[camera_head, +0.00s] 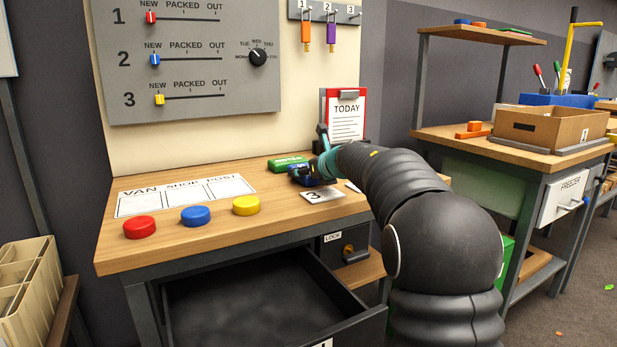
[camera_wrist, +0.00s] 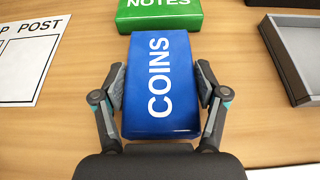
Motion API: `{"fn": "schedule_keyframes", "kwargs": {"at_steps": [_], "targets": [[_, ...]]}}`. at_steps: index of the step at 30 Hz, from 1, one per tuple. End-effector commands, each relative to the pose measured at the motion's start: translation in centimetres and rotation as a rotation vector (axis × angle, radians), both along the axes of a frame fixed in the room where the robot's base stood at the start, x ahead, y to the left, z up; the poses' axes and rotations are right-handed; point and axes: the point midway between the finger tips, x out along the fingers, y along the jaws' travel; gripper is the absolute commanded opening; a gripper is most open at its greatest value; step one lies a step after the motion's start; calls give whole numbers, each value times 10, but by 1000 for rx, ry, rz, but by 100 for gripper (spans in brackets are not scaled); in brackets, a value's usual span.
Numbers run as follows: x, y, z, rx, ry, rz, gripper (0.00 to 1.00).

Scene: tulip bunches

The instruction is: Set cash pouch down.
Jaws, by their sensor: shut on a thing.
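A blue pouch marked COINS (camera_wrist: 160,85) is between the fingers of my gripper (camera_wrist: 160,92) in the wrist view. Both finger pads press against its long sides. In the head view my gripper (camera_head: 318,168) is over the back of the desk, with the blue pouch (camera_head: 305,177) partly hidden by the fingers. A green pouch marked NOTES (camera_wrist: 160,8) lies just beyond the blue one; it also shows in the head view (camera_head: 287,163). I cannot tell whether the blue pouch touches the wooden desk top (camera_head: 270,205).
An open, dark drawer (camera_head: 265,305) juts out under the desk front. Red (camera_head: 140,227), blue (camera_head: 196,215) and yellow (camera_head: 246,205) discs stand near a VAN, SHOP, POST sheet (camera_head: 185,194). A grey tray (camera_wrist: 295,55) is right of the pouch. A TODAY clipboard (camera_head: 345,118) stands behind.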

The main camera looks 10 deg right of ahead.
Motion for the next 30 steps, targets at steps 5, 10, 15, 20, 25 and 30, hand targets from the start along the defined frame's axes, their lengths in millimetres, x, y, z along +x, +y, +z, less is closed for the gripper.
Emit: {"fn": "schedule_keyframes", "kwargs": {"at_steps": [5, 10, 15, 20, 25, 30], "targets": [[0, 0, -1, -1, -2, -1, 30], [0, 0, -3, 0, -1, -1, 30], [0, 0, -4, 0, 0, 0, 97], [0, 0, -4, 0, 0, 0, 97], [0, 0, -4, 0, 0, 0, 97], [-7, -3, 1, 0, 0, -1, 97]]}}
